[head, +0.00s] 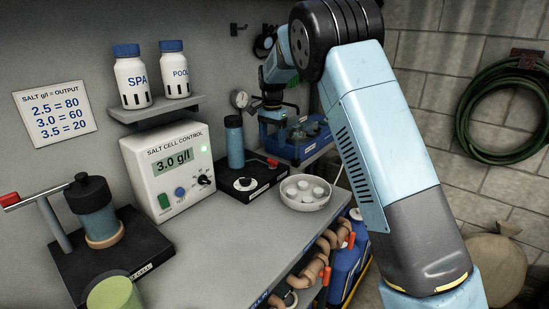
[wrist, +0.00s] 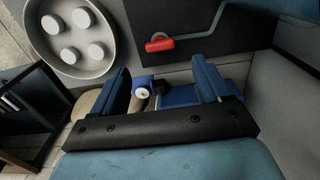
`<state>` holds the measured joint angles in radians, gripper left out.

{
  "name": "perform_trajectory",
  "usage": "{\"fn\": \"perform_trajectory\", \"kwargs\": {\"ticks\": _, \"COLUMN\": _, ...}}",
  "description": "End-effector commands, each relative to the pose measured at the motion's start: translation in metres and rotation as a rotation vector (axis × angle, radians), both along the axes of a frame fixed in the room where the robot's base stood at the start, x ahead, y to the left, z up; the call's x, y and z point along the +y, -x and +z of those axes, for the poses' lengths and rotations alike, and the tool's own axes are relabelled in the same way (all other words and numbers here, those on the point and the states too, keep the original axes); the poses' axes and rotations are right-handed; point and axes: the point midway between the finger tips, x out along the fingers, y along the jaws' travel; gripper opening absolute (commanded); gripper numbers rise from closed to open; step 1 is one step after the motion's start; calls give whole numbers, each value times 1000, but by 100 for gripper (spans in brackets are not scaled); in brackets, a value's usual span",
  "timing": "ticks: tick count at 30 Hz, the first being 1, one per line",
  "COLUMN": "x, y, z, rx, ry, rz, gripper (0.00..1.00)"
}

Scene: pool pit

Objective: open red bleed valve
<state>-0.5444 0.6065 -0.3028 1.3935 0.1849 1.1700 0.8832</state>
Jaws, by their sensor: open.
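Several red parts are in the head view, and I cannot tell for certain which is the bleed valve. A small red handle (head: 272,162) sits on the black base of the blue cylinder. A red handle also shows on a dark plate in the wrist view (wrist: 160,44), just beyond my fingertips. Red levers (head: 326,276) (head: 351,240) are on the pipes under the bench edge. A red-ended lever (head: 10,199) is at far left. My gripper (wrist: 160,67) is open, its two blue fingers apart, touching no red part. In the head view my arm hides part of the back.
A white bowl of tablets (head: 286,204) stands at the bench edge; its rim also shows in the wrist view (wrist: 108,62). A salt cell control box (head: 150,190) stands left.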

Motion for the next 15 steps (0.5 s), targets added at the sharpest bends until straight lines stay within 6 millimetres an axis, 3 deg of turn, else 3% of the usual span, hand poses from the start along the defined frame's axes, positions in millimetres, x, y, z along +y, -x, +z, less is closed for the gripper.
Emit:
{"fn": "perform_trajectory", "kwargs": {"ticks": 6, "x": 0, "y": 1, "z": -39, "rx": 3, "ry": 0, "rz": 1, "gripper": 77}}
{"fn": "perform_trajectory", "kwargs": {"ticks": 15, "x": 0, "y": 0, "z": -74, "rx": 1, "ry": 0, "rz": 1, "gripper": 77}}
